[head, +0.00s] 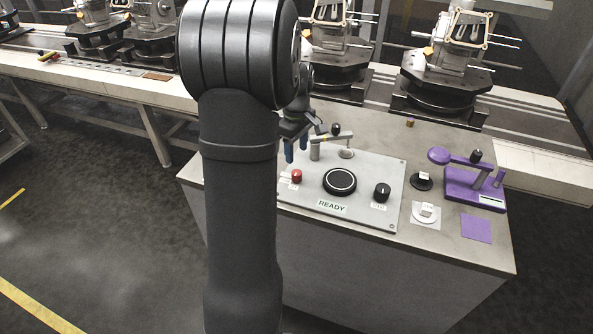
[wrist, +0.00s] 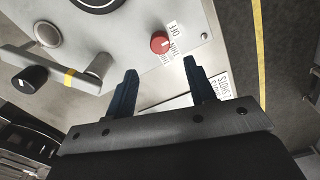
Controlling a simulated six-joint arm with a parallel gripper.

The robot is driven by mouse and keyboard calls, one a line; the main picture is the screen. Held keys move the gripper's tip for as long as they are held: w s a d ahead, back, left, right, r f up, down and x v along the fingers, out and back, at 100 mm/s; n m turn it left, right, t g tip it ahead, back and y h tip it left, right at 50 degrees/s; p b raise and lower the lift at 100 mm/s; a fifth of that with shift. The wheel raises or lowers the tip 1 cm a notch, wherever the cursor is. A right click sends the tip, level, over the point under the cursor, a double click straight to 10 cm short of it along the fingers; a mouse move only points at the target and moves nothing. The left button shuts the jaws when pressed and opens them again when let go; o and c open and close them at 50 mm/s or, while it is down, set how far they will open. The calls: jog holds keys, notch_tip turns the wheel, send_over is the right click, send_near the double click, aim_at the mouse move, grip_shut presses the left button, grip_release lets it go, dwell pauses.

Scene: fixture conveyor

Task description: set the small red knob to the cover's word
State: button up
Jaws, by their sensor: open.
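The small red knob (head: 297,176) sits near the left edge of the grey panel (head: 375,165). In the wrist view the red knob (wrist: 160,42) lies just beyond the fingertips, between their lines. My gripper (head: 296,151) is open and empty, above the panel's left side by the knob. I cannot tell which part is the cover.
A large black round button (head: 339,181) and a black knob (head: 382,192) are on the panel. A purple fixture (head: 474,185) stands at right. A conveyor with machine parts runs behind.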

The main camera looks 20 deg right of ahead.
aim_at(297, 172)
notch_tip(297, 172, down, 9)
jog(key=shift+r, duration=0.1)
dwell(0.3)
jog(key=c, duration=1)
